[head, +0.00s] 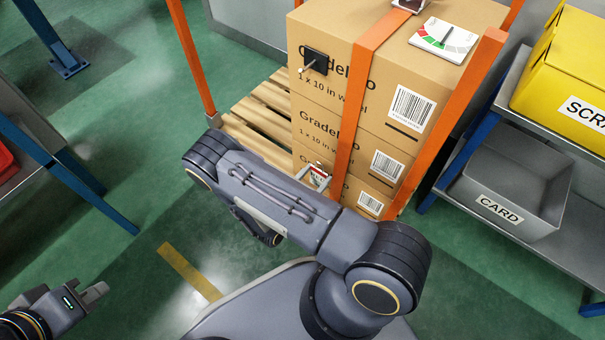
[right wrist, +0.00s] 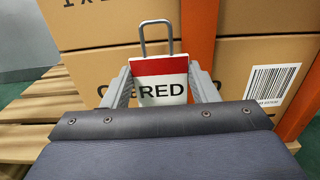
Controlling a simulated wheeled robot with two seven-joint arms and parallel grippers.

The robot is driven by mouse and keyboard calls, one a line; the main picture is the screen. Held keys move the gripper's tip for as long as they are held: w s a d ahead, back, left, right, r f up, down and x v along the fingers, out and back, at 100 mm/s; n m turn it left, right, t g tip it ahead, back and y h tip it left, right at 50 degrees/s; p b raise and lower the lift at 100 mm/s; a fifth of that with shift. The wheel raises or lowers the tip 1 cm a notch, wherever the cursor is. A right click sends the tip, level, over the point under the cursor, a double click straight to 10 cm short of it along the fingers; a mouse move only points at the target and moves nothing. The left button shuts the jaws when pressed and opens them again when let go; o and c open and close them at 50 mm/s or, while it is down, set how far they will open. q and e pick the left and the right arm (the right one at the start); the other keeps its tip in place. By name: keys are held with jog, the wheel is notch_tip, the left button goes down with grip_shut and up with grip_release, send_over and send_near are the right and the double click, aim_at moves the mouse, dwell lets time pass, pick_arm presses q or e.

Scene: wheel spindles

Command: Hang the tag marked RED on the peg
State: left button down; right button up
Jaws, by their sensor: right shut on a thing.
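The tag marked RED (right wrist: 160,68) is white with a red band and has a grey wire loop (right wrist: 143,38) at its top. My right gripper (right wrist: 162,82) is shut on it, a finger at each side, and holds it upright with the loop up. In the head view the tag (head: 319,174) shows small, beside my right gripper (head: 313,178), in front of the lower boxes. The peg (head: 306,67) sticks out from a black square plate (head: 318,60) on the top box, above the tag and apart from it. My left gripper (head: 88,296) is at the lower left, away from the boxes; its jaw gap is unclear.
Stacked cardboard boxes (head: 385,75) with an orange strap (head: 350,120) stand on a wooden pallet (head: 255,125). Orange posts (head: 190,55) rise at the corners. A shelf at right holds a grey CARD bin (head: 510,185) and a yellow bin (head: 570,75). Green floor is free at left.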

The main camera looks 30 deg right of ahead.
jog(key=w+f+b, duration=0.1)
jog(key=w+f, duration=0.1)
jog(key=f, duration=0.1)
jog(key=w+f+b, duration=0.2)
jog(key=f, duration=0.1)
jog(key=w+f+b, duration=0.2)
jog(key=f, duration=0.1)
jog(key=shift+w+a+f, duration=0.15)
jog(key=shift+a+f, duration=0.15)
jog(key=shift+f, duration=0.05)
jog(key=shift+r, duration=0.1)
jog(key=o, duration=1)
jog(key=shift+f, duration=0.2)
jog(key=shift+r, duration=0.1)
